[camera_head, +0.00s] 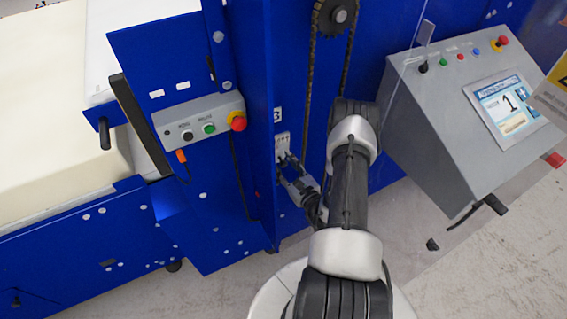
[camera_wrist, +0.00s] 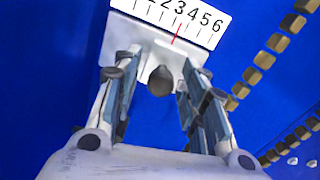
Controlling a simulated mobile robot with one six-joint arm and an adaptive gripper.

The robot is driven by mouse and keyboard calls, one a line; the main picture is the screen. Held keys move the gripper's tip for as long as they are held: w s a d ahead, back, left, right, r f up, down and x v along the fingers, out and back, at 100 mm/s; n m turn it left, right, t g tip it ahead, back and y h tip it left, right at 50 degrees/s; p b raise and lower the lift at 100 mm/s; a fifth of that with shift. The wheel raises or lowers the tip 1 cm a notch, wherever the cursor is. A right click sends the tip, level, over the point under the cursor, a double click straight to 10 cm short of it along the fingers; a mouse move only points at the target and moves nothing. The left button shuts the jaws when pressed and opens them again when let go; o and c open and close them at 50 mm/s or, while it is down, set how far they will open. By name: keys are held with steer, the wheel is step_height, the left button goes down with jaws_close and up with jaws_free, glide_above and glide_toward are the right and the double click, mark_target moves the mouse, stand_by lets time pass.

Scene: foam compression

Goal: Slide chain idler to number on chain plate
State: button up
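The chain plate (camera_wrist: 215,38) is a white number scale at the top of the wrist view, showing digits up to 6. In the head view it is a small pale plate (camera_head: 282,141) on the blue column. The chain idler (camera_wrist: 146,55) is a light grey block with a dark round knob and a red pointer line. The pointer lies near the 3; its exact tick is unclear. My gripper (camera_wrist: 158,66) is open, with one finger on each side of the knob and visible gaps. In the head view my gripper (camera_head: 289,161) is in front of the plate.
A roller chain (camera_wrist: 255,77) runs along the right of the wrist view, up to a sprocket (camera_head: 338,16) in the head view. A grey control console (camera_head: 427,125) with a screen stands right of my arm. A button box (camera_head: 200,120) and a cream foam block (camera_head: 50,110) are at left.

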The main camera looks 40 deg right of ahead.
jaws_close()
stand_by(0.5)
